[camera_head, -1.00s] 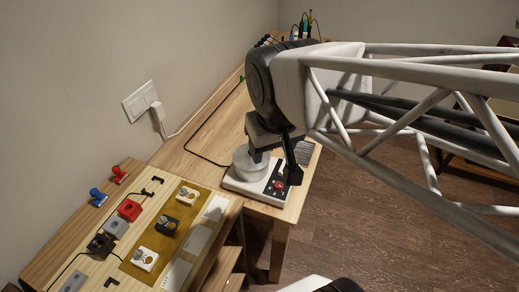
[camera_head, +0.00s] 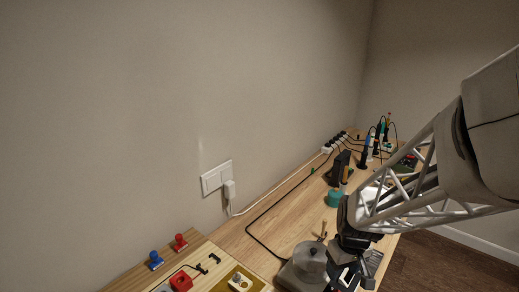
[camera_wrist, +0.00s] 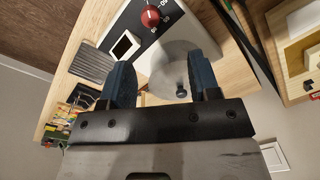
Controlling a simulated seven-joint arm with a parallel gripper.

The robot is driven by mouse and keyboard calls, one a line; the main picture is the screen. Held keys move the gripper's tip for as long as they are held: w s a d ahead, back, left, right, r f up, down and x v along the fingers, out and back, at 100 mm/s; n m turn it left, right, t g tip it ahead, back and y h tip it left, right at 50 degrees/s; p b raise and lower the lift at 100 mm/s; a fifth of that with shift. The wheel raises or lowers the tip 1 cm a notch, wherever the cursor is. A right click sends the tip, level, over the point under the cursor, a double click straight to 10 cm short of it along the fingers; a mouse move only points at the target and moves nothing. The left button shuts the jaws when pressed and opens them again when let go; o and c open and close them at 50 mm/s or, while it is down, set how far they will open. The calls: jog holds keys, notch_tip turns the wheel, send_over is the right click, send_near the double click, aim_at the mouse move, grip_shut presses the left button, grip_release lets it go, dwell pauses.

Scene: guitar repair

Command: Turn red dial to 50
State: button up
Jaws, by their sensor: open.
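The red dial (camera_wrist: 151,17) shows in the wrist view on a white and black base, with small markings beside it that are too small to read. A grey round pot (camera_head: 309,262) stands on the same base; it also shows in the wrist view, between and beyond the fingers. My gripper (camera_wrist: 163,68) is open, with one blue finger on each side of the pot's near part, and the dial lies beyond the fingertips. I cannot tell whether the fingers touch the pot. In the head view the dial is hidden, and my gripper is over the base at the lower right.
A black switch with a white face (camera_wrist: 124,46) and a ribbed grey pad (camera_wrist: 92,61) lie beside the dial. A teal container (camera_head: 335,198) and a dark stand (camera_head: 340,168) are further back. A black cable (camera_head: 251,232) runs along the wooden table. Blue (camera_head: 155,261) and red (camera_head: 180,243) knobbed pieces are at lower left.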

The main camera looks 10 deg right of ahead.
aim_at(339, 291)
jog(key=f, duration=0.1)
jog(key=d+f, duration=0.1)
jog(key=f, duration=0.1)
jog(key=shift+w+d+f, duration=0.25)
jog(key=shift+w+f, duration=0.05)
jog(key=shift+f, duration=0.05)
jog(key=shift+f, duration=0.1)
jog(key=shift+s+a+f, duration=0.1)
jog(key=shift+a+f, duration=0.05)
jog(key=shift+f, duration=1.75)
jog(key=shift+a+f, duration=0.1)
jog(key=shift+f, duration=1.8)
jog(key=c, duration=0.9)
